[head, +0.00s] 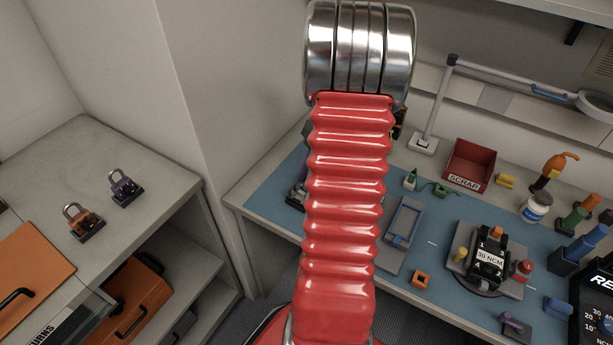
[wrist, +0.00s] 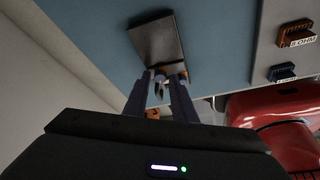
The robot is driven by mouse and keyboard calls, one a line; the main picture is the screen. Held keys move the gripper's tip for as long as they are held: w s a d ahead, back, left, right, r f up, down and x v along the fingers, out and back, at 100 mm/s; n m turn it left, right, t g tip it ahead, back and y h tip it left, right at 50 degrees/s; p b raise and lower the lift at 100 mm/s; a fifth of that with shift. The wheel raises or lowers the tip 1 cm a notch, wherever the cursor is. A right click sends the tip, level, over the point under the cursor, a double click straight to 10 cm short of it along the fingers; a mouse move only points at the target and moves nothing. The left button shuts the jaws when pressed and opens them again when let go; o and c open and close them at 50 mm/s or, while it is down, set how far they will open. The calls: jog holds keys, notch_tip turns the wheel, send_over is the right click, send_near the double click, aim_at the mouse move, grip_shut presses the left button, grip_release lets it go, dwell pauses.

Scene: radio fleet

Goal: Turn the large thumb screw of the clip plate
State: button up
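My gripper (wrist: 160,82) shows in the wrist view, with two dark fingers pointing up the picture and a gap between them. A small dark and light piece with orange beside it sits at the fingertips; whether the fingers touch it I cannot tell. A dark grey plate (wrist: 157,40) lies on the blue mat just beyond the fingertips. I cannot make out a large thumb screw or tell for sure that this is the clip plate. In the head view my red arm hides the gripper and the mat behind it. A dark item (head: 298,190) shows partly at the arm's left edge.
The blue mat (head: 262,196) holds a grey tray (head: 402,235), an orange block (head: 421,279) and a black 30 NCM device (head: 490,258). A red scrap bin (head: 470,164) and a lamp (head: 437,110) stand behind. Two padlocks (head: 82,221) (head: 123,187) sit on the left cabinet.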

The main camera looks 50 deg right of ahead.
jog(key=shift+f, duration=0.1)
jog(key=shift+c, duration=0.5)
grip_shut()
jog(key=shift+s+a+m+t+h, duration=0.1)
jog(key=shift+m+t+h, duration=0.35)
jog(key=shift+m, duration=1.05)
jog(key=shift+o, duration=0.5)
grip_release()
